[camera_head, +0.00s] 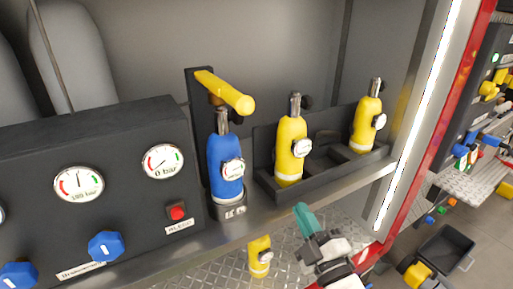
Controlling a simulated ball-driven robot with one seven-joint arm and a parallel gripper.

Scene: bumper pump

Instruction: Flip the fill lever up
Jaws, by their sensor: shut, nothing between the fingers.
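The yellow fill lever (225,92) sits at the top of a dark upright bracket, above a blue cylinder (225,165). Its bar slants from the bracket down to the right in the picture, its rounded end toward me. My gripper (301,209) has teal fingers, shut and empty. It is below and to the right of the lever, in front of the shelf edge, clear of the lever and the blue cylinder. The lever's mount behind the bar is partly hidden.
A gauge panel (95,205) with blue knobs and a red button (177,212) stands left. Yellow cylinders (291,150) (367,122) sit in a dark rack to the right; another (259,257) is below the shelf. A lit door post (418,120) bounds the right.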

